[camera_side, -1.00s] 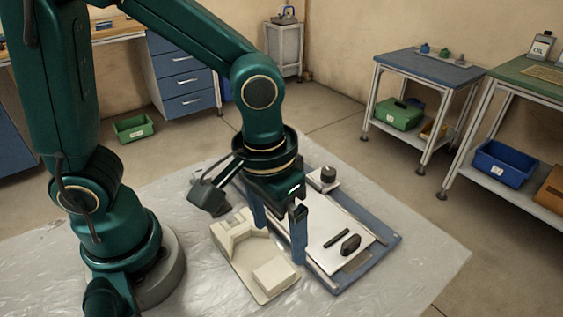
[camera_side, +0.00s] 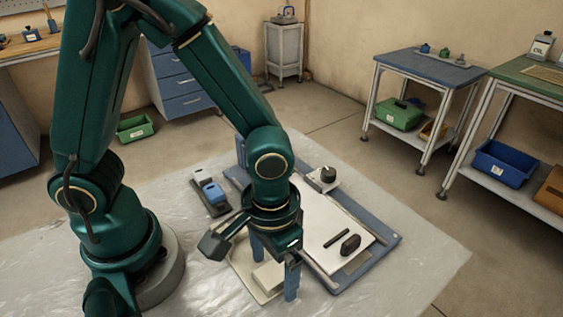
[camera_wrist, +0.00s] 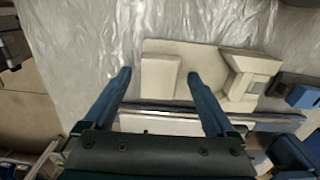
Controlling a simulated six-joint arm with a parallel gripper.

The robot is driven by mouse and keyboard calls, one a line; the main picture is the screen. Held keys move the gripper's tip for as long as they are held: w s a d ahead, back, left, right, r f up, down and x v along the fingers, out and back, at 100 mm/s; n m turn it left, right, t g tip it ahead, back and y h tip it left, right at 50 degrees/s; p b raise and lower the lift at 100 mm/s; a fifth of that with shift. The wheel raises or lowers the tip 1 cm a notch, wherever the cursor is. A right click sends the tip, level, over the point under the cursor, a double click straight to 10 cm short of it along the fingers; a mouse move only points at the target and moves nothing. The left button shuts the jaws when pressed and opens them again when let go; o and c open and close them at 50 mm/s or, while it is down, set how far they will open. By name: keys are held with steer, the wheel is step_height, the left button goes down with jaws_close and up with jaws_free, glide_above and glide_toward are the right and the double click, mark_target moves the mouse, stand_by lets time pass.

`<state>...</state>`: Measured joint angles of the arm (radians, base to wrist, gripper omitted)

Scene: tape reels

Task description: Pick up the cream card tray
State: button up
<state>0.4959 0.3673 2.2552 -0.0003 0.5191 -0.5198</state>
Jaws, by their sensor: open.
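The cream card tray (camera_side: 243,272) lies flat on the plastic sheet beside the blue board, largely hidden by my gripper in the side view. In the wrist view the tray (camera_wrist: 208,63) shows a low raised block at one end and a taller stepped part at the other. My gripper (camera_side: 275,278) is open, pointing down over the block end of the tray. In the wrist view its fingertips (camera_wrist: 158,75) stand apart, one on each side of the low block. Nothing is held. I cannot tell whether the fingers touch the tray.
The blue board (camera_side: 384,244) with a white panel (camera_side: 316,227) lies right beside the tray. On it are a black bar (camera_side: 337,238) and a dark oval piece (camera_side: 351,244). A blue-and-grey device (camera_side: 212,190) sits behind. The sheet in front is clear.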

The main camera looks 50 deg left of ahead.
jaws_close()
steer(key=shift+r, duration=0.1)
